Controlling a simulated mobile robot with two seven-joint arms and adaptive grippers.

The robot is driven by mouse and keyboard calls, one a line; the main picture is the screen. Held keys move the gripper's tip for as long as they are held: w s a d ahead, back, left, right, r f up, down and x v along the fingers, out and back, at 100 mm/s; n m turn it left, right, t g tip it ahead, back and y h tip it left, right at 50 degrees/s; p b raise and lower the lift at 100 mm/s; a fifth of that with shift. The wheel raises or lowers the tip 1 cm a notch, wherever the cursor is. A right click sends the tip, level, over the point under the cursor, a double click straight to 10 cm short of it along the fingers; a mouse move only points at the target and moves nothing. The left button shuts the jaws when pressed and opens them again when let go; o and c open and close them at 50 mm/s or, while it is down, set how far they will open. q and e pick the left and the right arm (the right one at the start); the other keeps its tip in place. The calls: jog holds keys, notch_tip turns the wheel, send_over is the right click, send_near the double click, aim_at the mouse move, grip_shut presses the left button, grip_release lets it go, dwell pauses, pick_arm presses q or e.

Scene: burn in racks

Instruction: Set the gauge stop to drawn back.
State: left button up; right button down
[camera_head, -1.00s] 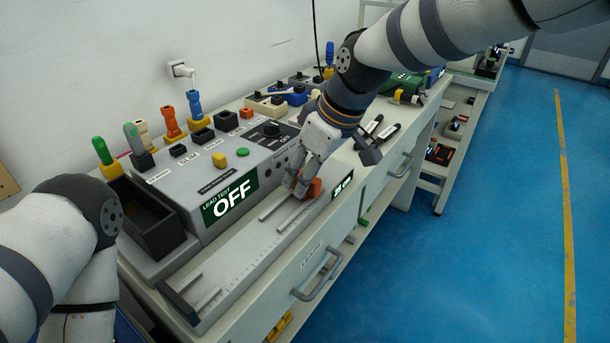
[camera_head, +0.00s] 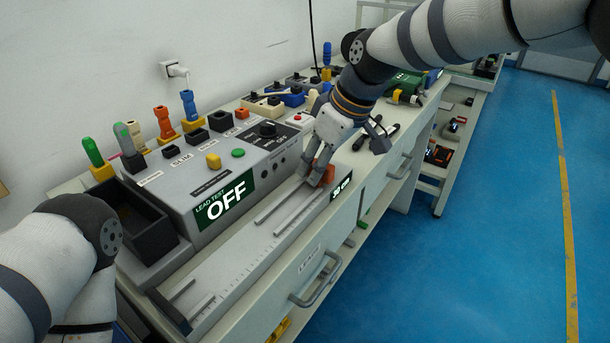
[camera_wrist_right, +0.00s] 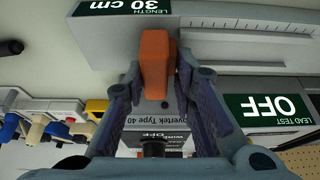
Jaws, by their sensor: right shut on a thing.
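The gauge stop is an orange block (camera_head: 327,176) at the far right end of the grey ruled gauge rail (camera_head: 235,262). My right gripper (camera_head: 318,178) is shut on this block from above. In the right wrist view the orange block (camera_wrist_right: 157,65) stands between the two fingers of my right gripper (camera_wrist_right: 160,85). The length display (camera_wrist_right: 122,7) next to it reads 30 cm. My left arm shows at the lower left, but its gripper is out of view.
The grey lead tester (camera_head: 205,165) behind the rail reads OFF. An open dark bin (camera_head: 150,240) stands at its left. Coloured-handled tools stand along the wall. Two dark tools (camera_head: 378,135) lie right of my right gripper. A drawer handle (camera_head: 320,280) sticks out in front.

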jog(key=shift+w+d+f, duration=0.25)
jog(key=shift+w+d, duration=0.05)
jog(key=shift+w, duration=0.1)
jog(key=shift+w+d+r, duration=0.1)
jog(key=shift+r, duration=0.05)
jog(key=c, duration=1.5)
grip_release()
pick_arm(q)
jog(key=shift+s+f, duration=0.2)
jog(key=shift+f, duration=0.05)
pick_arm(e)
jog(key=v, duration=1.2)
jog(key=shift+r, duration=0.1)
